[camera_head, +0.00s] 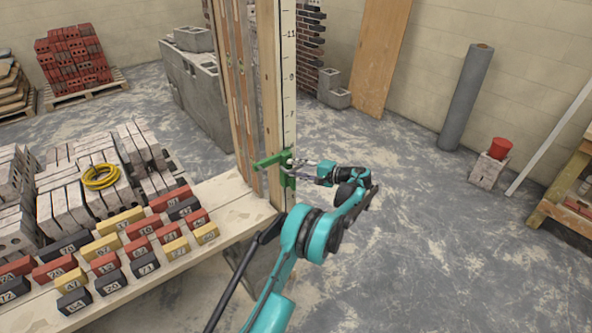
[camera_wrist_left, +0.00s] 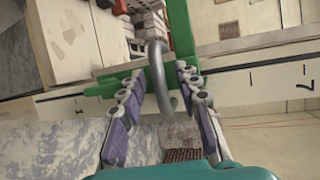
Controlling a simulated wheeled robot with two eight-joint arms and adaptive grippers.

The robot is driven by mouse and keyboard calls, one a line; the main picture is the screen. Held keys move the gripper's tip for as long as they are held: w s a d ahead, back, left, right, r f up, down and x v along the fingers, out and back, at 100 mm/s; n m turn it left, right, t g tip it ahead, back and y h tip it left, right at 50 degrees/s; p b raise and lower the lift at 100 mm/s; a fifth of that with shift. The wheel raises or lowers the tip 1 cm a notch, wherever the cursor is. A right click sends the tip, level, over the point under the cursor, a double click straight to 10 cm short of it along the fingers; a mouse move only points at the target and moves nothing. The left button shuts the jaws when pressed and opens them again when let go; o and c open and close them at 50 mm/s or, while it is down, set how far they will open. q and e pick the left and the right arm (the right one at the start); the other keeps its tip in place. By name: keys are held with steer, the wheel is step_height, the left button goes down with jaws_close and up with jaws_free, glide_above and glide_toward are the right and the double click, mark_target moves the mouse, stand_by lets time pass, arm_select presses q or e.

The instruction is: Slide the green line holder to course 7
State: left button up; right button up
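The green line holder (camera_head: 286,166) is on the upright numbered pole (camera_head: 287,95), below the mark that looks like 7. One green arm of it sticks out to the left. In the left wrist view the holder (camera_wrist_left: 180,28) crosses the pole, with a grey ring-like handle (camera_wrist_left: 157,75) on it. The 7 mark is off to the right there. My left gripper (camera_head: 297,164) is at the holder; in the left wrist view its fingers (camera_wrist_left: 158,92) are apart on either side of the handle, with a gap showing. My right gripper is not in view.

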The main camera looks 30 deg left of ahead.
arm_select(q)
jaws_close()
step_height(320, 180, up, 14)
steer(key=p, duration=0.6)
steer(key=shift+f, duration=0.2)
jaws_free()
steer(key=shift+d, duration=0.1)
steer(key=v, duration=1.2)
